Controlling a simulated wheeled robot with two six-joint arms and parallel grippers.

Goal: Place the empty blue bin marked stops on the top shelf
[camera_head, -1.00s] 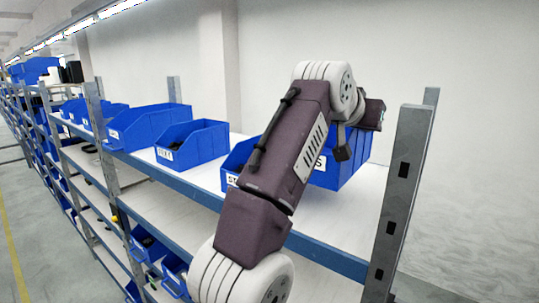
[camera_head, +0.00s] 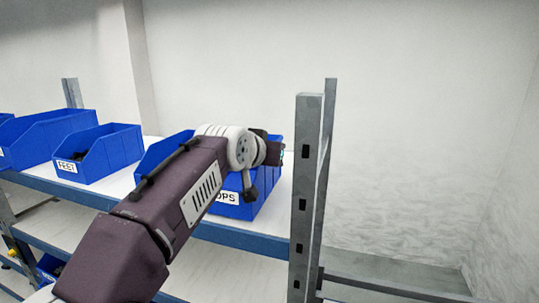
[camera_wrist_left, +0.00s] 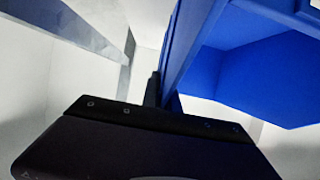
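The blue bin (camera_head: 263,188), its label reading "OPS" where my arm does not cover it, is at the top shelf (camera_head: 120,182) just left of the end post. Its base looks level with the shelf, but whether it rests there I cannot tell. My left gripper (camera_head: 276,152) is at the bin's upper right side. In the left wrist view the bin's blue wall (camera_wrist_left: 190,45) runs down to the narrow dark fingers (camera_wrist_left: 162,92), which appear shut on it. My arm hides much of the bin, and its inside does not show clearly. My right gripper is out of view.
A grey upright post (camera_head: 306,190) stands close to the right of the bin. A wall is behind the shelf.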

